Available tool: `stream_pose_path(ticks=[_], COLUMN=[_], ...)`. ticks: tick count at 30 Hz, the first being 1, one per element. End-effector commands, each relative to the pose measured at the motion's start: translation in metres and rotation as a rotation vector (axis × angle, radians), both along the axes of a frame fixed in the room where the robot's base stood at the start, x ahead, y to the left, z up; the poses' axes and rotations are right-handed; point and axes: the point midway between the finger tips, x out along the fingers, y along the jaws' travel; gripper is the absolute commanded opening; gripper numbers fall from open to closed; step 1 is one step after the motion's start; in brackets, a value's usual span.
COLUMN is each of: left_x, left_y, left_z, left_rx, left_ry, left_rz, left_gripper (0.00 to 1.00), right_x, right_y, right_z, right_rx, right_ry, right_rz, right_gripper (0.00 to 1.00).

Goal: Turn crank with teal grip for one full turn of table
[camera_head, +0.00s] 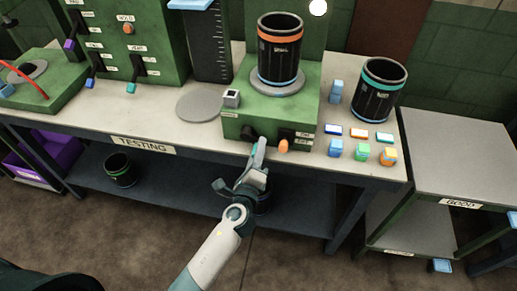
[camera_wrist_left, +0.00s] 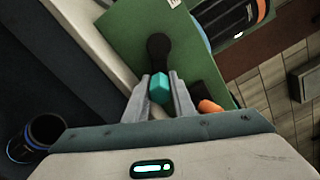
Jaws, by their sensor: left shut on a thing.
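The crank with the teal grip is on the front of the green machine (camera_head: 240,130). In the left wrist view its black arm (camera_wrist_left: 158,48) runs down to the teal grip (camera_wrist_left: 159,88). My left gripper (camera_head: 258,150) is shut on the teal grip, with one finger on each side of it. In the head view the fingers partly hide the grip. The grey round table (camera_head: 258,88) on top of the machine bears an upright black sleeve with an orange band (camera_head: 279,58). My right gripper is not in view.
An orange knob (camera_head: 283,146) sits just right of the crank. A black sleeve with a teal band (camera_head: 378,90) stands on the bench at right, behind several small coloured blocks. Another sleeve (camera_head: 120,170) is on the lower shelf. A grey side table (camera_head: 455,150) stands at right.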

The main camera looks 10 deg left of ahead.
Motion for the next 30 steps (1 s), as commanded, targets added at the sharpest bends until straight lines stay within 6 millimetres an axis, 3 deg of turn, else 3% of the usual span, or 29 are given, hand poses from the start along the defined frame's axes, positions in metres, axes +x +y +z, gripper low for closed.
stream_pose_path(ticks=[1, 3, 22, 30], left_x=[-0.001, -0.001, -0.003, -0.027], left_y=[0.001, 0.001, 0.001, 0.001], left_z=[-0.005, -0.004, -0.002, -0.004], left_rx=[-0.002, -0.002, 0.000, -0.002], left_ry=[0.008, 0.008, 0.003, 0.004], left_rz=[0.003, 0.003, 0.003, 0.001], left_gripper=[0.27, 0.40, 0.40, 0.40], right_x=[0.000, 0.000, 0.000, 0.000], right_y=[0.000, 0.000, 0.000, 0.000], right_z=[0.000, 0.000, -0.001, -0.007], right_rx=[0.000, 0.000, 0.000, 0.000], right_ry=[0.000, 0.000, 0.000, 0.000], right_rz=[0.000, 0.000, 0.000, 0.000], right_gripper=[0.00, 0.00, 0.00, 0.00])
